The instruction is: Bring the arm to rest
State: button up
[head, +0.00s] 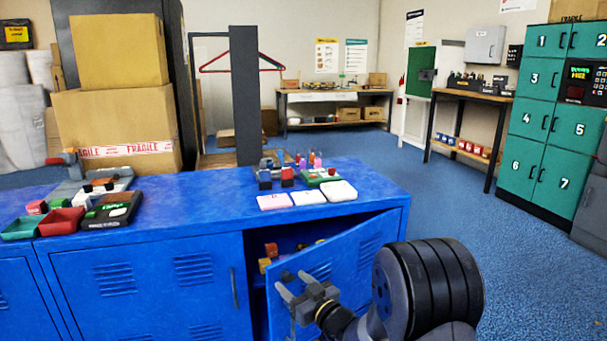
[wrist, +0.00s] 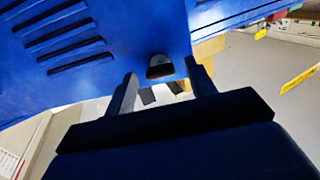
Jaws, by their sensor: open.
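My gripper (head: 303,296) is in front of the swung-out blue cabinet door (head: 343,252), near its free edge. Its two fingers stand apart. In the wrist view my gripper (wrist: 162,82) is open, with the dark end of a handle (wrist: 159,68) on the blue door (wrist: 110,30) showing between the fingertips. I cannot tell whether the fingers touch the handle. Nothing is held. In the head view this handle is hidden behind my gripper.
Small orange and yellow items (head: 268,256) show inside the open cabinet. The blue cabinet top (head: 200,200) carries trays, white pads and small objects. Another closed blue door (head: 150,290) is at the left. Blue floor (head: 450,215) is clear at the right, before green lockers (head: 545,130).

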jog(key=shift+s+d, duration=0.1)
jog(key=p+v, duration=0.2)
jog(key=v, duration=0.9)
jog(key=w+a+n+b, duration=0.1)
jog(key=w+a+n, duration=0.1)
jog(key=w+n, duration=0.1)
jog(key=w+a+n+b, duration=0.1)
jog(key=w+a+n, duration=0.1)
jog(key=w+n, duration=0.1)
jog(key=w+a+n+b, duration=0.1)
jog(key=w+a+n, duration=0.1)
jog(key=n, duration=0.3)
jog(key=shift+w+a+b, duration=0.3)
jog(key=shift+w+a, duration=0.1)
jog(key=shift+w, duration=0.1)
jog(key=p+v, duration=0.1)
jog(key=v, duration=0.9)
jog(key=shift+s+d+p, duration=0.3)
jog(key=shift+p, duration=0.1)
jog(key=shift+w+f+b, duration=0.1)
jog(key=shift+b, duration=0.25)
